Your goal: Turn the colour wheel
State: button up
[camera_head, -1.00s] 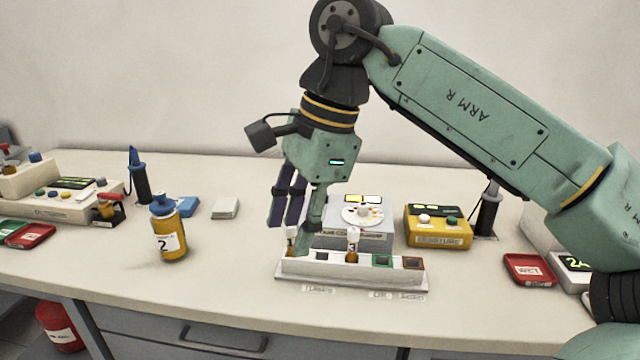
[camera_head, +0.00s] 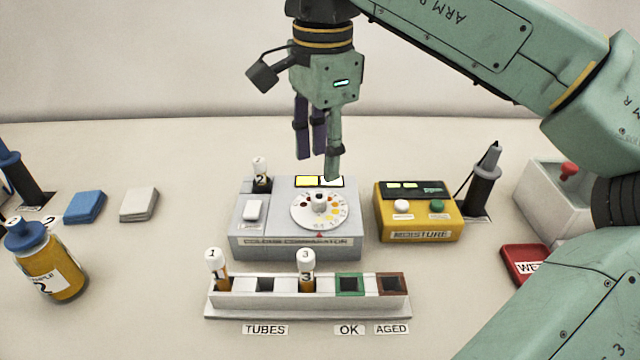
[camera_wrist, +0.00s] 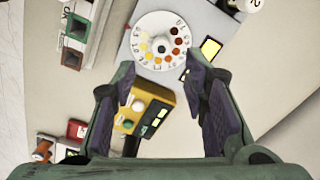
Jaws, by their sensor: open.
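The colour wheel (camera_head: 319,210) is a white disc with a ring of yellow to dark red patches and a pale centre knob. It lies on top of the grey colour comparator (camera_head: 295,245). In the wrist view the wheel (camera_wrist: 160,42) shows ahead of the fingers, near the top. My gripper (camera_head: 320,165) is open and empty. In the head view it hangs above the back of the comparator, its fingers apart from the knob. Two lit yellow windows (camera_head: 319,182) sit behind the wheel, partly near a fingertip. Tube 2 (camera_head: 261,175) stands in the comparator's back left.
A white tube rack (camera_head: 307,309) with tubes 1 and 3 stands in front, with OK and AGED slots. A sample bottle (camera_head: 45,262) stands at the left.

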aim_at(320, 196)
notch_tip(320, 196, down, 8)
jog(key=shift+w+r+p, duration=0.15)
jog(key=shift+p, duration=0.3)
jog(key=shift+c, duration=0.2)
grip_shut()
